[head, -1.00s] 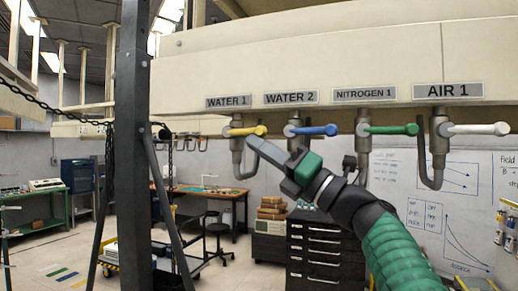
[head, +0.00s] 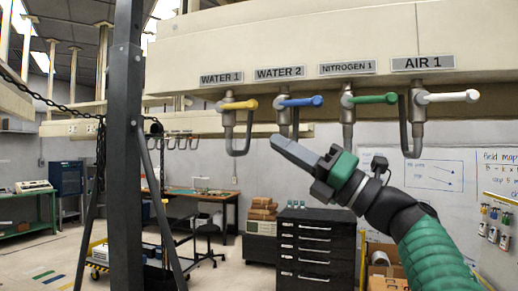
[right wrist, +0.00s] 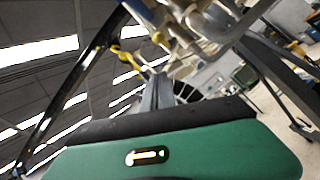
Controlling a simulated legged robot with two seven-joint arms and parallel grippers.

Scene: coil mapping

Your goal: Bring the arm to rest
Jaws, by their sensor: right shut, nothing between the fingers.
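My right arm reaches in from the lower right in the head view. Its right gripper (head: 278,141) is shut and empty, its tip below the blue-handled valve and apart from it. The right gripper (right wrist: 160,82) also shows in the right wrist view, with its fingers together. A row of valves hangs under the cream beam: a yellow handle (head: 240,105) under WATER 1, a blue handle (head: 301,101) under WATER 2, a green handle (head: 375,98) under NITROGEN 1 and a white handle (head: 447,97) under AIR 1. All handles lie about level, pointing right. My left gripper is not in view.
A dark post (head: 127,170) with slanted braces stands at the left. A black drawer cabinet (head: 313,250) and a workbench (head: 190,192) stand further back. A whiteboard (head: 440,180) is on the right wall. The space around the gripper tip looks free.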

